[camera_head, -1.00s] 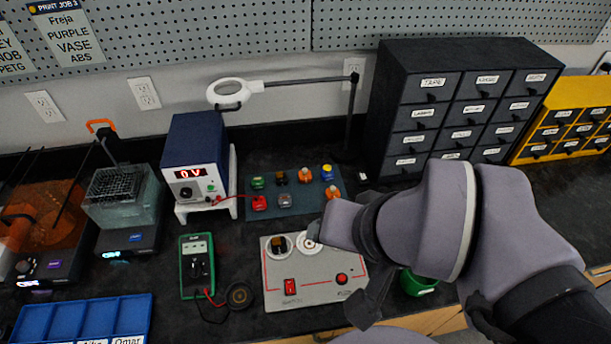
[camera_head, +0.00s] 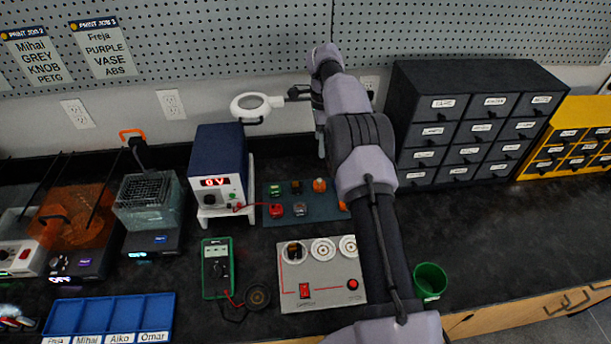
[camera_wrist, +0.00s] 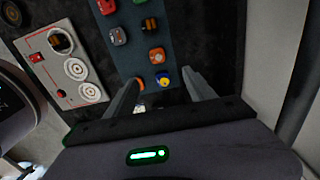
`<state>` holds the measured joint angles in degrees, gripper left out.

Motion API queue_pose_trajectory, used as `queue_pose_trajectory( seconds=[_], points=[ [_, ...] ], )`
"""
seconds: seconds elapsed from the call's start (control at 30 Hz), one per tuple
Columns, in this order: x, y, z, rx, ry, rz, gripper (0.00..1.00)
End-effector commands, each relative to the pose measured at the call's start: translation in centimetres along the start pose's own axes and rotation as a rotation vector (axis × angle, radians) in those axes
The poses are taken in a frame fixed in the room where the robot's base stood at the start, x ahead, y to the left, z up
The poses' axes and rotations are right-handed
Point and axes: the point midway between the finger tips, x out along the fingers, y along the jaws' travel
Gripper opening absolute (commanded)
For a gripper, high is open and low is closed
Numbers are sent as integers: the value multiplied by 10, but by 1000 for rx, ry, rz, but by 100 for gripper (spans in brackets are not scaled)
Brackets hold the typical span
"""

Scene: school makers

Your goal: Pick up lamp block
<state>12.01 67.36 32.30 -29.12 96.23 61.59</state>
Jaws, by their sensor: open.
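Several small blocks sit on a blue-grey mat (camera_head: 322,214) on the bench. A blue block with a yellow round top (camera_wrist: 162,78) shows in the wrist view at the mat's end; no label shows which block is the lamp block. My gripper (camera_wrist: 161,82) is open and empty above the mat, with that block seen between its fingertips. An orange-topped block (camera_wrist: 157,55) is just beyond it. The mat's left part holds a green block (camera_head: 275,187) and a red block (camera_head: 276,211).
A grey panel (camera_head: 322,285) with round sockets, one filled, lies in front of the mat. A power supply (camera_head: 217,180) stands left, a dark drawer cabinet (camera_head: 420,110) right. A green cup (camera_head: 430,278) stands front right.

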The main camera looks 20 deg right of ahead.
Motion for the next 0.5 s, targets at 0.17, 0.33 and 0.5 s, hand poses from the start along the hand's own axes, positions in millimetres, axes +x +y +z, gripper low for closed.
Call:
queue_pose_trajectory(
  seconds=[0.17, 0.33, 0.5],
  points=[
    [50, 0, -1, 12, 1, 6, 63],
    [100, 0, -1, 9, 1, 4, 63],
    [124, 0, -1, 9, 0, 3, 63]
  ],
)
